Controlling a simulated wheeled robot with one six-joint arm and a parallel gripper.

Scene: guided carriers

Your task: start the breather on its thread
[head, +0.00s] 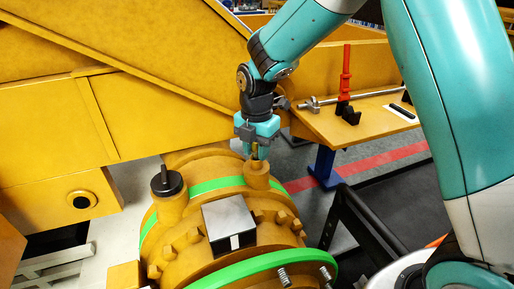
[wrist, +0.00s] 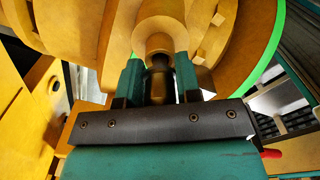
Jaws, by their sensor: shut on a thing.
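My gripper (head: 258,151) points down and is shut on the breather (head: 255,154), a small brass-coloured part mostly hidden by the fingers. In the wrist view the breather (wrist: 159,82) shows dark and brass between the two teal fingers (wrist: 158,80). Directly below it is the upright round port (head: 257,177) on top of the yellow housing (head: 190,236). In the wrist view the port (wrist: 158,27) lies just beyond the fingertips, roughly in line with the breather. The breather's lower end is at the port's mouth; I cannot tell whether it touches or has entered.
A black-capped filler neck (head: 167,181) stands on the housing to the left. A grey block (head: 230,220) and several bolt heads are in front. A yellow shelf (head: 345,128) with a red-handled tool (head: 346,72) is at right. A large yellow beam (head: 110,45) rises behind.

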